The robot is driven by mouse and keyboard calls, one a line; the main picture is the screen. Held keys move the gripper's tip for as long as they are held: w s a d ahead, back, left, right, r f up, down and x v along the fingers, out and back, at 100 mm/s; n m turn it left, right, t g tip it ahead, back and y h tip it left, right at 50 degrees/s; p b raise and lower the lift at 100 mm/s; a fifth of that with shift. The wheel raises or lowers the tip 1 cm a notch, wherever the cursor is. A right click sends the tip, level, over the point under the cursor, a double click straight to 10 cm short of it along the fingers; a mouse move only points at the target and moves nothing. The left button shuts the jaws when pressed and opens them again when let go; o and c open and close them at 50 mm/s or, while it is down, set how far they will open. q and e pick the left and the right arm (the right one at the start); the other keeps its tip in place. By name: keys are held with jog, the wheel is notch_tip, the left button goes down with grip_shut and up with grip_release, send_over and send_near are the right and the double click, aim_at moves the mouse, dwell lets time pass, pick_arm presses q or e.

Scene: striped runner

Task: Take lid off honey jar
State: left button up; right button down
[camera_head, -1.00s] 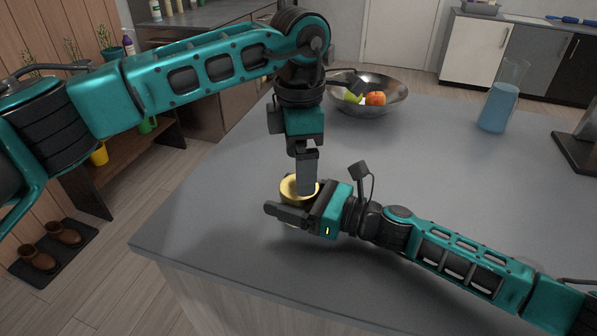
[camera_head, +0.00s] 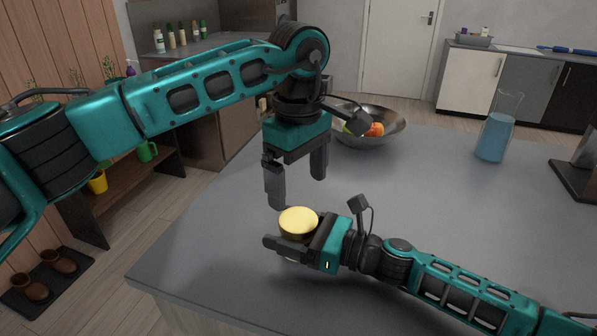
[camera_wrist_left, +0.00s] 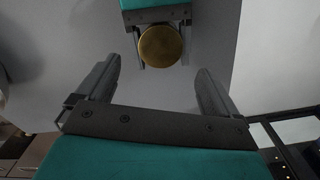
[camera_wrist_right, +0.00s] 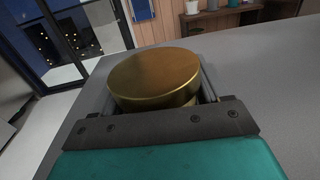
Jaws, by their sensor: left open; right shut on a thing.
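The honey jar has a round gold lid (camera_head: 298,221) on top; the lid also shows in the left wrist view (camera_wrist_left: 160,47) and fills the middle of the right wrist view (camera_wrist_right: 155,78). My right gripper (camera_head: 290,244) is shut on the honey jar just under the lid. Its fingers hide most of the jar's body; a narrow gold strip of the jar (camera_wrist_right: 185,107) shows below the lid in the right wrist view. My left gripper (camera_head: 297,187) is open and empty, fingers pointing down, above and slightly behind the lid, apart from it.
A metal bowl (camera_head: 385,130) with fruit stands at the back of the grey counter (camera_head: 440,190). A pitcher of blue liquid (camera_head: 495,130) and a dark stand (camera_head: 575,160) are at the right. The counter's middle is clear.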

aim_at(299, 219)
pick_arm(q)
notch_tip(299, 219, down, 7)
jog(key=shift+f, duration=0.1)
dwell(0.3)
jog(key=c, duration=1.1)
jog(key=n, duration=0.4)
jog(key=shift+n, duration=0.4)
jog(key=n, duration=0.5)
jog(key=shift+n, duration=0.3)
jog(key=o, duration=1.2)
jog(key=shift+c, duration=0.2)
